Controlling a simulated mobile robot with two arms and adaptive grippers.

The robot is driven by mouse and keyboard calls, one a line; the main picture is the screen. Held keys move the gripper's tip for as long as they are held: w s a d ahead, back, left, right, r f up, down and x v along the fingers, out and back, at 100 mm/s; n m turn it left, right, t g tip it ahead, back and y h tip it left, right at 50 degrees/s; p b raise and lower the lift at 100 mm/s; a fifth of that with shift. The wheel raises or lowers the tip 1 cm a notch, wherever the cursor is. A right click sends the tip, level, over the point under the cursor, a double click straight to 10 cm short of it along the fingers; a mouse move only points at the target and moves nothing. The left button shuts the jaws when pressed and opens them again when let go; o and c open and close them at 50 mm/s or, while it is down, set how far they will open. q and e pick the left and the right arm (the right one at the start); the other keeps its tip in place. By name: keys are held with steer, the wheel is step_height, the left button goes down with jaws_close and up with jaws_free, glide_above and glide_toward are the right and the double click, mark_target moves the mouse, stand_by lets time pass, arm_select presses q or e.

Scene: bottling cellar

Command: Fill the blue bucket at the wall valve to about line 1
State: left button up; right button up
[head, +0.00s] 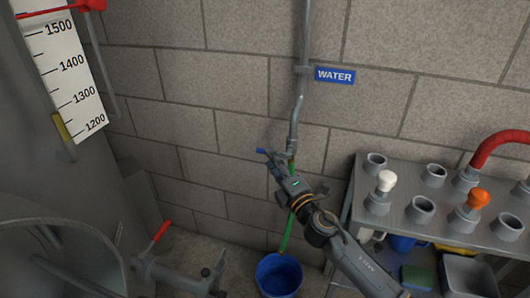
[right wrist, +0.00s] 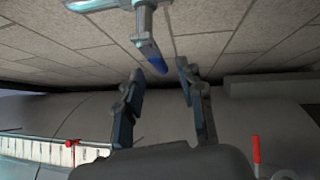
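The wall valve (head: 291,155) sits at the lower end of a grey pipe, with a blue lever handle (head: 261,151) pointing left. My right gripper (head: 274,167) is at the valve, just below the handle. In the right wrist view its two fingers are apart and empty (right wrist: 160,72), and the blue handle end (right wrist: 154,58) lies just beyond the fingertips, apart from them. A green hose (head: 286,232) hangs from the valve, partly behind my gripper, down to the blue bucket (head: 278,280) on the floor. The bucket's lines and any water cannot be made out. My left gripper is out of view.
A blue WATER sign (head: 334,75) is on the block wall. A grey rack (head: 398,222) with several sockets stands at right, near my arm. A grey tank with a scale (head: 66,65) stands at left. A red-handled valve (head: 158,237) is low at left.

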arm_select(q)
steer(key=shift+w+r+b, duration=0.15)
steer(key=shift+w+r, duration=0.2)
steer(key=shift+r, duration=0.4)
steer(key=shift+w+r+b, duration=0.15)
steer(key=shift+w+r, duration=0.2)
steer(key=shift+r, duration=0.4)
arm_select(e)
steer(key=shift+x, duration=2.35)
jaws_close()
